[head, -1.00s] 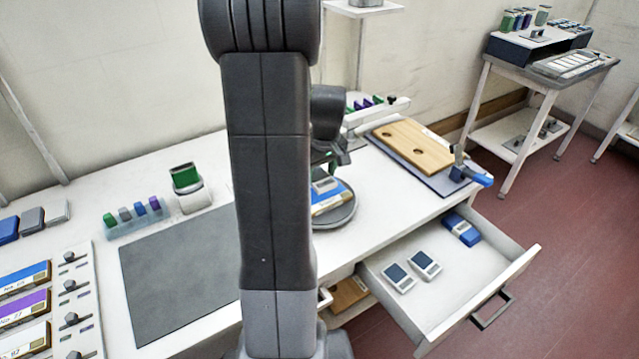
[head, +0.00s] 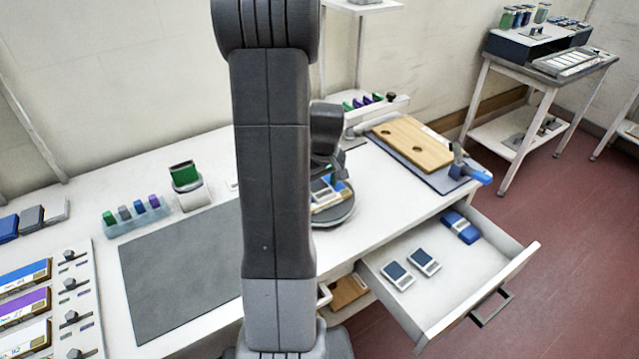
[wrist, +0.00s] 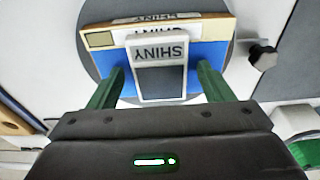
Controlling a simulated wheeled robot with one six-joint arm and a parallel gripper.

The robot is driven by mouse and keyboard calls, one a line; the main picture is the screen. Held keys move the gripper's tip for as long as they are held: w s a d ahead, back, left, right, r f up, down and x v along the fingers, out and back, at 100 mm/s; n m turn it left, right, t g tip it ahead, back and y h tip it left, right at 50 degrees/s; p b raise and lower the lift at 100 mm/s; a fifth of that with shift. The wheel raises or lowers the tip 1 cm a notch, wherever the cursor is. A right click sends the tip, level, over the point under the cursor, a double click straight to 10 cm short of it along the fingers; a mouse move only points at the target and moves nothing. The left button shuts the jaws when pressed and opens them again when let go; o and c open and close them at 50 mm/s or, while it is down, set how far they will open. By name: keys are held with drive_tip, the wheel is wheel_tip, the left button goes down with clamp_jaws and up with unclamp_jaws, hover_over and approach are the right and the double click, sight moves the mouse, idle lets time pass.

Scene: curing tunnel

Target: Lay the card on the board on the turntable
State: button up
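The card (wrist: 158,68), pale with a dark panel and a label reading SHINY, lies over the blue board (wrist: 207,54) in the wrist view. The board has a cream strip with lettering partly covered by the card. It rests on the round grey turntable (wrist: 101,50), which also shows in the head view (head: 338,216), partly behind my arm. My gripper (wrist: 160,85) has its green fingers apart, one on each side of the card, with a visible gap on both sides.
A wooden board (head: 412,143) lies behind the turntable. A grey mat (head: 185,265) and a block rack (head: 137,216) are left of my arm. The mat is clear.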

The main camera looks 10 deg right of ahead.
sight(323, 193)
drive_tip(key=shift+r, duration=0.1)
wheel_tip(323, 193, up, 12)
drive_tip(key=s, duration=0.1)
drive_tip(key=shift+s+d, duration=0.3)
drive_tip(key=shift+s, duration=0.05)
drive_tip(key=shift+c, duration=0.2)
idle(1.2)
